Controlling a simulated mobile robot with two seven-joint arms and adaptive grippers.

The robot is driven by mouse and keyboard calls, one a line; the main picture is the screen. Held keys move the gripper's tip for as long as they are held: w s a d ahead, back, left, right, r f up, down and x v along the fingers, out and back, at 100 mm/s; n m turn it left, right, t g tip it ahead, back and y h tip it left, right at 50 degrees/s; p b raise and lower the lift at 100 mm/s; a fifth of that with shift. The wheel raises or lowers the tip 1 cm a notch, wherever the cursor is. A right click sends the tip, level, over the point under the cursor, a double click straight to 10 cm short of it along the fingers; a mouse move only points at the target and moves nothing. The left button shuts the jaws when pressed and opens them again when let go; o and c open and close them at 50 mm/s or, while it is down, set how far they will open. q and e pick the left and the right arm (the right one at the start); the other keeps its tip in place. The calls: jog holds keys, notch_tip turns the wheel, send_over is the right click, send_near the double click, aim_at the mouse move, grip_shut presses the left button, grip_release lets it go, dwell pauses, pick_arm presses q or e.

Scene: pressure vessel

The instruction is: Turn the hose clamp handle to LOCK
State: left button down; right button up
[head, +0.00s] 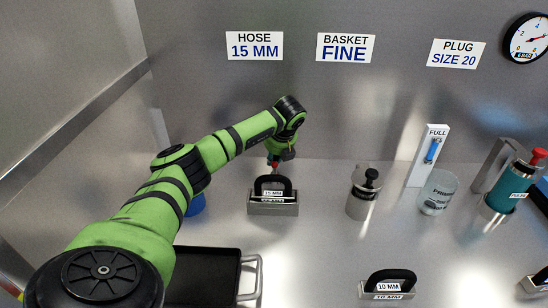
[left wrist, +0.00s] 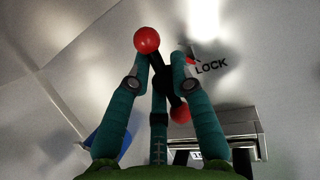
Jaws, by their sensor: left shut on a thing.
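The hose clamp handle (left wrist: 166,82) is a dark bar with a red ball at each end; one ball is at the upper middle of the left wrist view, the other lower right. A printed LOCK label (left wrist: 211,66) lies on the steel surface to its right, with a small red mark beside it. In the head view my left gripper (head: 281,152) is small, behind the 15 MM block, with only a red bit of the handle (head: 274,165) showing below. My right gripper is out of view.
A grey block with a black handle (head: 272,207) stands just in front of the clamp. A blue object (head: 196,205) is partly behind my arm. A dark tray (head: 205,274) lies at front left. A steel canister (head: 361,200) stands right, with clear bench between.

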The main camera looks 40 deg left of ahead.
pick_arm(q)
jog(key=shift+s+d+f, duration=0.15)
jog(key=shift+s+f, duration=0.05)
jog(key=shift+f, duration=0.15)
jog(key=c, duration=1)
grip_release()
jog(key=shift+c, duration=0.2)
jog(key=shift+w+r, duration=0.1)
jog(key=shift+r, duration=0.1)
jog(key=shift+r, duration=0.25)
jog(key=v, duration=1.1)
jog(key=shift+d+r, duration=0.15)
jog(key=shift+r, duration=0.05)
jog(key=shift+r, duration=0.1)
